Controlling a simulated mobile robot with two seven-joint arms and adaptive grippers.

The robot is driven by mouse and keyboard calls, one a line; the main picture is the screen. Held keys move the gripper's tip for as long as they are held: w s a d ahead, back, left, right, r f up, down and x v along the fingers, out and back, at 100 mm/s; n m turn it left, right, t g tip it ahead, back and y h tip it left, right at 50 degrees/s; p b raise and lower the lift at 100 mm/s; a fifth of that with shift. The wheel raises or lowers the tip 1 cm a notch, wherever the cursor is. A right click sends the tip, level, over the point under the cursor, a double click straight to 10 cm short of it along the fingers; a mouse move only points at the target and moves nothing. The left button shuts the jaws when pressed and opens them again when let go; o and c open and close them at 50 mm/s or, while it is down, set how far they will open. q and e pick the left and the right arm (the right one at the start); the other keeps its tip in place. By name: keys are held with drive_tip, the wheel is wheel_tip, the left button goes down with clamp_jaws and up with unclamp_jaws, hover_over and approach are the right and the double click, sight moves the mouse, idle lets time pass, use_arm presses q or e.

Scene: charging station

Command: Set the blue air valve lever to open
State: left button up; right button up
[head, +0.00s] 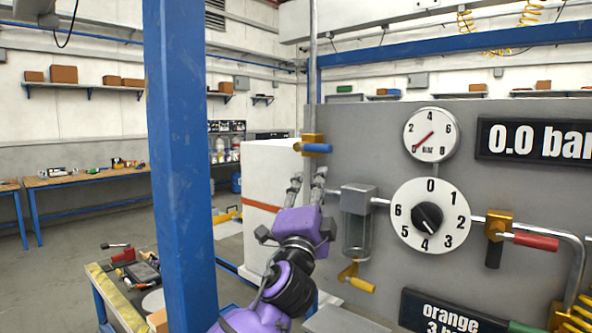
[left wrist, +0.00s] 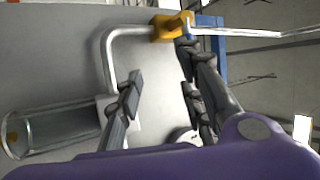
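The blue lever (head: 318,148) sits on a brass valve body (head: 312,139) on the vertical pipe at the panel's left edge. It points right, about level, across the pipe. My left gripper (head: 308,176), on a purple arm, is just below the lever with its fingers pointing up, apart and empty. In the left wrist view the brass body (left wrist: 168,27) is beyond the fingertips, and the blue lever (left wrist: 221,62) is partly hidden behind the right-hand finger of the left gripper (left wrist: 160,62). I cannot tell whether they touch. My right gripper is not in view.
A red lever (head: 536,241) and a yellow lever (head: 361,284) are on other valves of the grey panel. The panel carries a gauge (head: 431,135), a numbered dial (head: 430,217) and a clear cylinder (head: 357,235). A blue post (head: 180,160) stands left of my arm.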

sight(318, 151)
use_arm(q)
drive_tip(key=shift+t, duration=0.4)
drive_tip(key=w+r, duration=0.4)
drive_tip(key=r, duration=0.1)
drive_tip(key=w+d+r, duration=0.1)
drive_tip(key=w+r, duration=0.1)
drive_tip(key=r, duration=0.1)
drive_tip(key=shift+r, duration=0.15)
clamp_jaws()
